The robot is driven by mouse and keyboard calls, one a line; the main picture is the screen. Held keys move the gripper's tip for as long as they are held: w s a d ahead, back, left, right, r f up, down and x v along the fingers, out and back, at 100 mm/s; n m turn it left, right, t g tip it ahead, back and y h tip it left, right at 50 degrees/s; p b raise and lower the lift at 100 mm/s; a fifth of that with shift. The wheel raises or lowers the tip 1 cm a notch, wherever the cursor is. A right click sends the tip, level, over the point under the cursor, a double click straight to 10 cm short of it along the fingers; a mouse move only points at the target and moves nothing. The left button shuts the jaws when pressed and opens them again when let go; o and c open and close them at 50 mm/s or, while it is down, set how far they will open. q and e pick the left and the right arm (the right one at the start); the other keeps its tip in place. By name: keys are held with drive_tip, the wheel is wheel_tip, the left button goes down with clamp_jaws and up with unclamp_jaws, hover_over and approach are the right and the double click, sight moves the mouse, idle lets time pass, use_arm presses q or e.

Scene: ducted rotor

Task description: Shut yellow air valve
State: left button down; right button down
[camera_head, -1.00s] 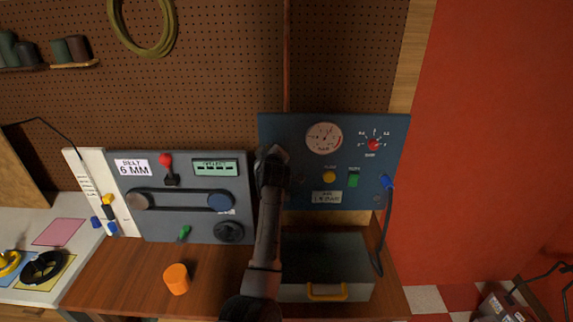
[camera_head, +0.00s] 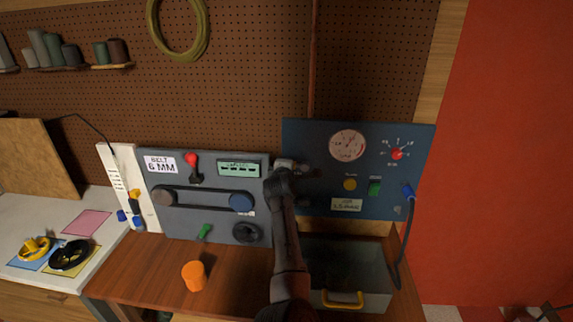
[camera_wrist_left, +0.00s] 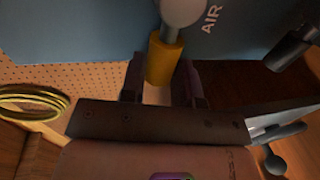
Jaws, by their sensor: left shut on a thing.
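The yellow air valve handle (camera_wrist_left: 165,58) shows in the left wrist view, below a round grey pivot and beside the word AIR on the blue panel. My left gripper (camera_wrist_left: 158,88) is shut on this handle, with one dark finger on each side of it. In the head view my left gripper (camera_head: 296,168) is at the left edge of the blue panel (camera_head: 325,130). It hides the valve there. My right gripper is not in view.
The blue panel carries a gauge (camera_head: 347,145), a red knob (camera_head: 397,154), yellow and green buttons and a blue-ended hose. A grey belt panel (camera_head: 185,225) stands left. An open grey toolbox (camera_head: 340,298) sits below. An orange cup (camera_head: 194,276) stands on the wooden bench.

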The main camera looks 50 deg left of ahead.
use_arm(q)
drive_tip(key=shift+f+n, duration=0.25)
drive_tip(key=shift+n, duration=0.05)
idle(0.4)
drive_tip(key=c, duration=0.8)
unclamp_jaws()
drive_tip(key=shift+c, duration=0.2)
drive_tip(key=v, duration=1.4)
drive_tip(key=shift+r, duration=0.1)
